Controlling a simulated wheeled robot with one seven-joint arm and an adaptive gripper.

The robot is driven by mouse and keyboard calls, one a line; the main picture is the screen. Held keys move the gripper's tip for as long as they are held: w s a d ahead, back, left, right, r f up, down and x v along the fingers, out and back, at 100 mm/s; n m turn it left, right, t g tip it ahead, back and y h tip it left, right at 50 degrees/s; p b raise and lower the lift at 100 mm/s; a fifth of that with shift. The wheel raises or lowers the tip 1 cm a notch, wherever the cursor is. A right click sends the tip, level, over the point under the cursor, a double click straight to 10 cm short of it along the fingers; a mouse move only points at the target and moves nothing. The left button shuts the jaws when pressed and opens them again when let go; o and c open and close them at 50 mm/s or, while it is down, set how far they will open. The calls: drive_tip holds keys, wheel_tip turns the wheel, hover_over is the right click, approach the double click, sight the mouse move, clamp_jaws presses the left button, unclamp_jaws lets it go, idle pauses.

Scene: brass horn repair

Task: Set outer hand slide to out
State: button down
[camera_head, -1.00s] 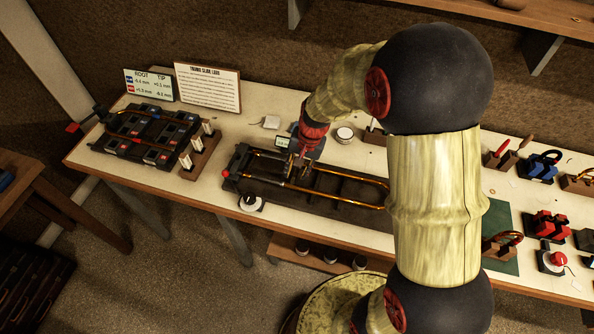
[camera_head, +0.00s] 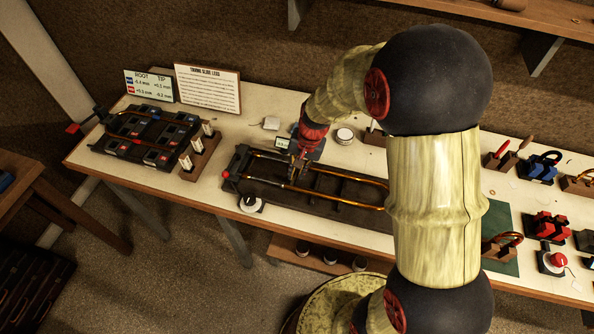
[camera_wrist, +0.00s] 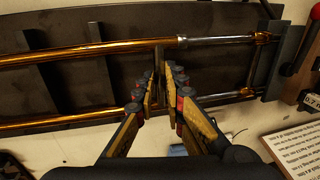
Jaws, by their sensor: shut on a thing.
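The brass outer hand slide (camera_head: 345,203) lies on a dark bench jig (camera_head: 270,196), its bow at the right. In the wrist view its two brass tubes (camera_wrist: 100,52) run side by side, joined by a cross brace (camera_wrist: 157,58). Silver inner tube (camera_wrist: 215,40) shows between the brass sleeve's end and the fittings at the wrist view's right. My gripper (camera_head: 293,178) is low over the slide; in the wrist view its fingers (camera_wrist: 163,78) are shut on the brace. The exact finger contact is partly hidden.
A red-knobbed lever (camera_wrist: 289,68) stands at the jig's end. A round dial (camera_head: 250,204) sits at the bench's front edge. A second jig (camera_head: 140,135), several pale posts (camera_head: 197,146) and a text sign (camera_head: 208,88) stand to the left. My arm hides part of the bench at right.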

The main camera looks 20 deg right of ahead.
idle(0.4)
drive_tip(key=s+d, duration=0.1)
drive_tip(key=d, duration=0.1)
drive_tip(key=s+d, duration=0.3)
drive_tip(key=d, duration=0.1)
drive_tip(key=shift+s+d, duration=0.25)
drive_tip(key=shift+s, duration=0.1)
drive_tip(key=c, duration=2)
unclamp_jaws()
drive_tip(key=shift+s+d, duration=0.1)
drive_tip(key=shift+d, duration=0.05)
drive_tip(key=shift+c, duration=0.2)
drive_tip(key=shift+o, duration=0.8)
drive_tip(key=shift+r, duration=0.3)
wheel_tip(320, 180, up, 11)
drive_tip(key=s+d, duration=0.1)
drive_tip(key=shift+s+d, duration=0.15)
drive_tip(key=shift+d, duration=0.25)
